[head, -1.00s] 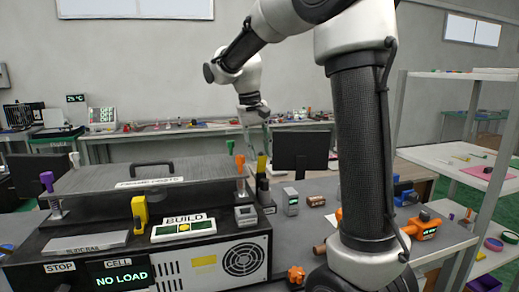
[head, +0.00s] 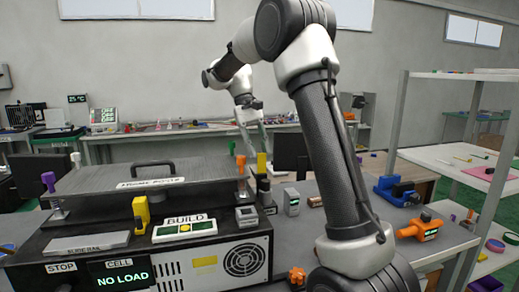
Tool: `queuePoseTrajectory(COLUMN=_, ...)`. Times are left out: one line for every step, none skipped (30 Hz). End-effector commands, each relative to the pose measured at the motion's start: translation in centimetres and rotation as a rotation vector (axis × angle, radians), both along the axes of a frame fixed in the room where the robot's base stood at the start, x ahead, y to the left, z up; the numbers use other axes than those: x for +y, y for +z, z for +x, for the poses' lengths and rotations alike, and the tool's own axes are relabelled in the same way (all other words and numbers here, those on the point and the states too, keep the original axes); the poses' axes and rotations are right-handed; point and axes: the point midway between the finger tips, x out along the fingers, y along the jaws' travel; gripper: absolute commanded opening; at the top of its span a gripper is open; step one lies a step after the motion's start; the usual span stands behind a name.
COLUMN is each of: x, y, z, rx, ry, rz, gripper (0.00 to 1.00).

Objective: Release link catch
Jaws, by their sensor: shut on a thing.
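My gripper (head: 250,132) is at the far right end of the black-and-grey machine, pointing down. Its fingers reach the top of the yellow-handled lever (head: 262,163) and look shut on it. The fingertips are small, so the exact grip is hard to see. An orange-handled lever (head: 240,165) stands just left of it, apart from the fingers. A purple-handled lever (head: 48,181) stands at the machine's left end. No label reading link catch is legible.
The machine's top plate (head: 115,177) has a black handle (head: 152,166). A yellow block (head: 141,213), a BUILD panel (head: 184,229) and a NO LOAD display (head: 122,277) are at the front. An orange device (head: 420,227) and a blue device (head: 396,190) lie right of my arm.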

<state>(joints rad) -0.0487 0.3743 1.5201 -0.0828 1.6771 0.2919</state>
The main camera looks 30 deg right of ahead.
Motion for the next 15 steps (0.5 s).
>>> queuePoseTrajectory(x=0.0, y=-0.2, z=0.4, rx=0.031, ry=-0.001, rz=0.007, gripper=0.02)
queuePoseTrajectory(x=0.0, y=-0.3, z=0.6, rx=0.051, ry=-0.001, rz=0.012, gripper=0.02)
queuePoseTrajectory(x=-0.1, y=-0.4, z=0.7, rx=0.076, ry=0.000, rz=0.016, gripper=0.02)
queuePoseTrajectory(x=-0.1, y=-0.5, z=0.8, rx=0.094, ry=-0.001, rz=0.019, gripper=0.02)
queuePoseTrajectory(x=-0.1, y=-0.5, z=0.9, rx=0.110, ry=-0.001, rz=0.023, gripper=0.02)
queuePoseTrajectory(x=-0.2, y=-0.6, z=1.1, rx=0.132, ry=-0.001, rz=0.027, gripper=0.02)
queuePoseTrajectory(x=-0.2, y=-0.6, z=1.1, rx=0.146, ry=-0.001, rz=0.029, gripper=0.02)
queuePoseTrajectory(x=-0.2, y=-0.7, z=1.2, rx=0.160, ry=-0.001, rz=0.032, gripper=0.02)
queuePoseTrajectory(x=-0.2, y=-0.8, z=1.3, rx=0.176, ry=0.000, rz=0.036, gripper=0.02)
queuePoseTrajectory(x=-0.2, y=-0.8, z=1.4, rx=0.188, ry=0.000, rz=0.038, gripper=0.02)
queuePoseTrajectory(x=-0.2, y=-0.8, z=1.4, rx=0.196, ry=0.000, rz=0.041, gripper=0.02)
queuePoseTrajectory(x=-0.3, y=-0.9, z=1.5, rx=0.209, ry=0.000, rz=0.043, gripper=0.02)
queuePoseTrajectory(x=-0.3, y=-0.9, z=1.5, rx=0.217, ry=0.000, rz=0.046, gripper=0.02)
queuePoseTrajectory(x=-0.3, y=-0.9, z=1.6, rx=0.223, ry=0.000, rz=0.046, gripper=0.02)
queuePoseTrajectory(x=-0.3, y=-0.9, z=1.6, rx=0.229, ry=0.000, rz=0.048, gripper=0.02)
